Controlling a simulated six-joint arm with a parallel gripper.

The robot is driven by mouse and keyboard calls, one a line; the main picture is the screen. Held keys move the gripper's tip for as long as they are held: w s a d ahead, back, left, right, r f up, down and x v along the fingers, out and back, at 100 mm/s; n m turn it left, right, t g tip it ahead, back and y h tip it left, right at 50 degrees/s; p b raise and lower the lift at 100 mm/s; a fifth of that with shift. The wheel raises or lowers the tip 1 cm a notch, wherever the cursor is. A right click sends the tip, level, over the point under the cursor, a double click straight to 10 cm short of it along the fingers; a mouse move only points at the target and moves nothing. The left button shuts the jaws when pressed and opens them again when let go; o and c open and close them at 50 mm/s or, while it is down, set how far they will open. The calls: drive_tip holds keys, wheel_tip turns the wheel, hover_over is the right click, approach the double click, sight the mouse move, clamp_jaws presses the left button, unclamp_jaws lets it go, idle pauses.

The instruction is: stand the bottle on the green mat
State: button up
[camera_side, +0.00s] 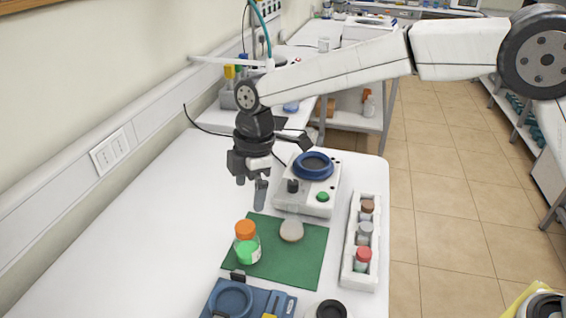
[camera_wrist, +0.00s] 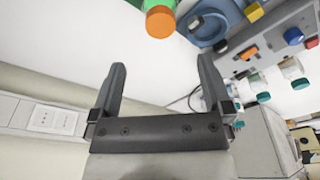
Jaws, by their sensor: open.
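The bottle (camera_side: 247,249), clear with green contents and an orange cap, stands upright on the left part of the green mat (camera_side: 303,268). Its orange cap also shows at the top of the wrist view (camera_wrist: 160,22), with the body partly cut off by the picture edge. My gripper (camera_side: 252,192) is above the table, beyond the mat's far edge and higher than the bottle. Its two fingers are spread apart in the wrist view (camera_wrist: 162,72), with nothing between them. It is clear of the bottle.
A pale round object (camera_side: 291,230) lies on the mat, right of the bottle. A white device with a blue ring (camera_side: 312,166) stands behind. A white rack (camera_side: 351,262) with several capped vials is at right. A blue fixture (camera_side: 262,299) is in front. The table's left is clear.

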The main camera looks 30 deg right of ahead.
idle(0.3)
drive_tip(key=s+d+f+m+t, duration=0.1)
drive_tip(key=s+d+f+m, duration=0.1)
drive_tip(key=s+d+m, duration=0.4)
drive_tip(key=s+d+f+m+h, duration=0.1)
drive_tip(key=s+d+m, duration=0.5)
drive_tip(key=d, duration=0.7)
drive_tip(key=s+d+f+m+t, duration=0.1)
drive_tip(key=s+d+f+m, duration=0.3)
drive_tip(key=d, duration=0.5)
drive_tip(key=shift+s+d+m+t+h, duration=0.3)
drive_tip(key=shift+s+m+h, duration=0.1)
drive_tip(key=shift+s+m, duration=0.65)
